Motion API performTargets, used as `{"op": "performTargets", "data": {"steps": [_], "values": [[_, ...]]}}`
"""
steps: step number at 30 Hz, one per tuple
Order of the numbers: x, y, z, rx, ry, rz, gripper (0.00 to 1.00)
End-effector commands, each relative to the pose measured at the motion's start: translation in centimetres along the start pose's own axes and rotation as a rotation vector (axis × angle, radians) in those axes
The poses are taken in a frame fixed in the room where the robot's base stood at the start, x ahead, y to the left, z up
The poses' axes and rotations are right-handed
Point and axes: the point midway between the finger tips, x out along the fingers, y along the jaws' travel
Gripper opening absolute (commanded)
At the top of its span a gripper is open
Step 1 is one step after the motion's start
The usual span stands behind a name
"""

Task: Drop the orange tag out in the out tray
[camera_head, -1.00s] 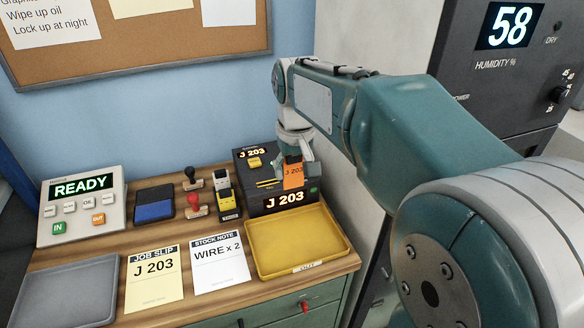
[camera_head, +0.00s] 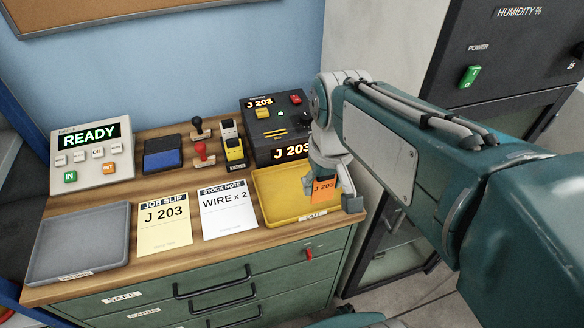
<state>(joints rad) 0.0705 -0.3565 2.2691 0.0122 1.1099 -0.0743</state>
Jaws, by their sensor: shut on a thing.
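The orange tag (camera_head: 324,190), marked J 203, hangs in my gripper (camera_head: 334,182). My gripper is shut on it. Both are at the right end of the yellow tray (camera_head: 277,208), whose front label reads OUT. The tag covers part of the tray's right side in this view. I cannot tell whether the tag touches the tray floor or hangs above it.
A dark printer-like box (camera_head: 275,130) showing J 203 stands behind the tray. A grey tray (camera_head: 80,240) lies at the left. A job slip (camera_head: 164,225), a stock note (camera_head: 228,212), stamps (camera_head: 204,155) and a READY panel (camera_head: 92,158) share the bench.

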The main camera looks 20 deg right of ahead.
Motion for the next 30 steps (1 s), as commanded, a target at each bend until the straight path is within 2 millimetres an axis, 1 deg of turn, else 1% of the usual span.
{"op": "performTargets", "data": {"steps": [2, 5, 20, 27, 30], "values": [[0.2, 0.0, 0.5, 0.0, 0.001, 0.0, 0.32], [0.6, 0.0, 0.0, 0.0, -0.001, 0.0, 0.32], [5.4, 0.5, -7.9, 0.0, -0.004, 0.0, 0.31], [9.6, 0.7, -10.5, 0.0, -0.004, 0.0, 0.31], [10.6, 0.8, -11.3, 0.0, -0.002, 0.0, 0.31]]}}
